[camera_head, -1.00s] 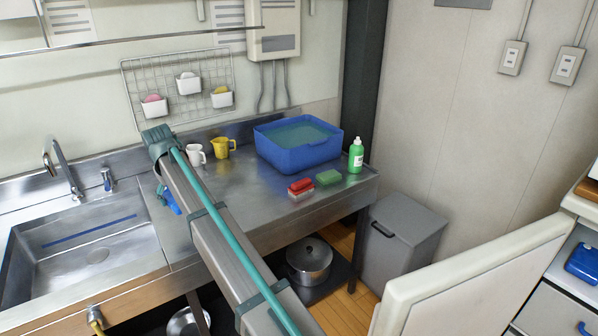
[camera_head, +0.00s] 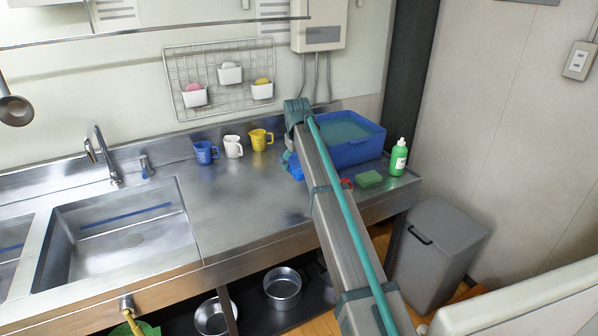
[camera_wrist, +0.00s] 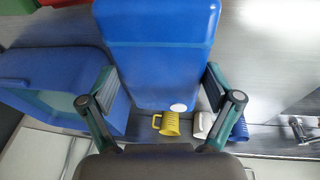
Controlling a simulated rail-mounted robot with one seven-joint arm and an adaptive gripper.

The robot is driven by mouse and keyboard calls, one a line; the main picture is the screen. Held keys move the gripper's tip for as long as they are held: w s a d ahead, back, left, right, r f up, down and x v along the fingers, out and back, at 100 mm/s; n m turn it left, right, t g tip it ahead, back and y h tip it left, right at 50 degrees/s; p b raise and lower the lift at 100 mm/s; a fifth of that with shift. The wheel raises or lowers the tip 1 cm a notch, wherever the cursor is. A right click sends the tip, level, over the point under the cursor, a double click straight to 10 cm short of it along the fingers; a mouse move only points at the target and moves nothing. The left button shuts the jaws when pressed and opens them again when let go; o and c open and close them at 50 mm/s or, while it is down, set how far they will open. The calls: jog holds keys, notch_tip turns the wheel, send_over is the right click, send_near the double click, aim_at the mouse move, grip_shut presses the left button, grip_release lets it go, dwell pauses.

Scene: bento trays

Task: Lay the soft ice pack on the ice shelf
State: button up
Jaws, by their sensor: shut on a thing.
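The soft ice pack is a flat blue slab (camera_wrist: 158,45) filling the upper middle of the wrist view, with a white round cap at its near end. My gripper (camera_wrist: 163,84) is shut on it, one finger on each side, and holds it over the steel counter. I cannot make out the ice shelf in either current view.
A blue tub (camera_head: 358,152) of greenish liquid stands behind my arm. Blue, white and yellow mugs (camera_head: 233,146) stand left of it. A green bottle (camera_head: 398,158) and green sponge (camera_head: 369,179) are at right. A pale panel (camera_head: 540,305) fills the lower right corner. The counter's middle is clear.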

jog(key=w, duration=0.2)
jog(key=w+a+f+p, duration=0.1)
jog(key=w, duration=0.1)
jog(key=w+f, duration=0.1)
jog(key=w, duration=0.1)
jog(key=shift+w+a+f, duration=0.2)
jog(key=shift+a, duration=0.2)
jog(key=p, duration=0.2)
send_over(293, 180)
jog(key=s, duration=0.1)
jog(key=f, duration=0.5)
jog(key=shift+d, duration=0.2)
jog(key=shift+w+a+f, duration=0.1)
jog(key=shift+w+f, duration=0.25)
jog(key=shift+f, duration=0.15)
jog(key=shift+s+x, duration=0.15)
jog(key=shift+x, duration=0.7)
jog(key=shift+s+x, duration=0.2)
jog(key=shift+x, duration=0.65)
jog(key=shift+f, duration=0.15)
jog(key=shift+f, duration=0.15)
jog(key=o, duration=1.1)
jog(key=shift+o, duration=0.2)
